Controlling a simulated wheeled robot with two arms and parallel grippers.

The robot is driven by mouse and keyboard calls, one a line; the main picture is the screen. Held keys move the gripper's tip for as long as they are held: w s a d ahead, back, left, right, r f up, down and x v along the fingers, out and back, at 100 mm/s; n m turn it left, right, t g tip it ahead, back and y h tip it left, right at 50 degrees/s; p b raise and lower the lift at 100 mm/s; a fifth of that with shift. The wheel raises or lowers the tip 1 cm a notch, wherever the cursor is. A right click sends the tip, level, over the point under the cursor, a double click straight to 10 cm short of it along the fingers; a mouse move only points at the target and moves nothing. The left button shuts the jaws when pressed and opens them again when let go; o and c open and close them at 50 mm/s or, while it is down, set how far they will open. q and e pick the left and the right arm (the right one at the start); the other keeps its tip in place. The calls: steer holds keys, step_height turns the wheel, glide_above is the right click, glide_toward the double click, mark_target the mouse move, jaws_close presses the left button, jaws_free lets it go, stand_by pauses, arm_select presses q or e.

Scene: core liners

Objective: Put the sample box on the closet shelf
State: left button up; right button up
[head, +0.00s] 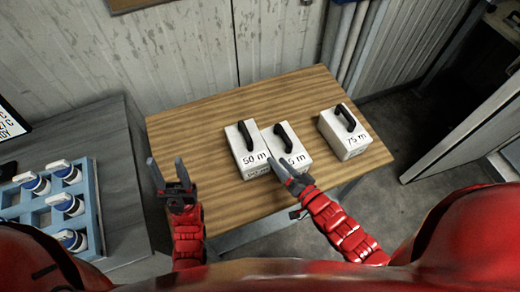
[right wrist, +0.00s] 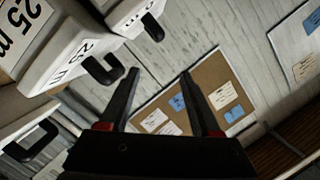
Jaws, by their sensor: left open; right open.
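Three white sample boxes with black top handles stand on a wooden table (head: 200,120). One reads 50 m (head: 247,160), the middle one reads 25 m (head: 287,142), partly covered by my right gripper, and the right one reads 75 m (head: 345,140). My right gripper (head: 280,170) is open and empty at the front of the middle box; contact cannot be told. In the right wrist view, its open fingers (right wrist: 158,75) have the 25 m box (right wrist: 60,50) to their left. My left gripper (head: 166,164) is open and empty at the table's left edge. No closet shelf is clearly recognisable.
A grey counter (head: 105,125) at left holds a blue rack (head: 90,205) with several white bottles. A grey panel (head: 465,130) stands at right over the floor. A pinboard (right wrist: 190,100) hangs on the wall. The table's back left is clear.

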step_height(320, 180, down, 2)
steer(key=w+a+f+b, duration=0.1)
steer(key=w+a+b, duration=0.1)
steer(key=b, duration=0.7)
glide_toward(248, 135)
steer(key=w, duration=0.1)
steer(key=w+a+f, duration=0.1)
steer(key=w, duration=0.2)
steer(key=shift+w+a+f, duration=0.15)
steer(key=shift+a+f, duration=0.1)
steer(key=shift+f, duration=0.15)
steer(key=b+x, duration=0.1)
steer(key=x, duration=0.1)
steer(key=b+x, duration=0.2)
steer(key=x, duration=0.1)
steer(key=shift+a+f, duration=0.1)
steer(key=shift+a, duration=0.35)
steer(key=shift+w, duration=0.15)
steer(key=shift+c, duration=1.3)
jaws_close()
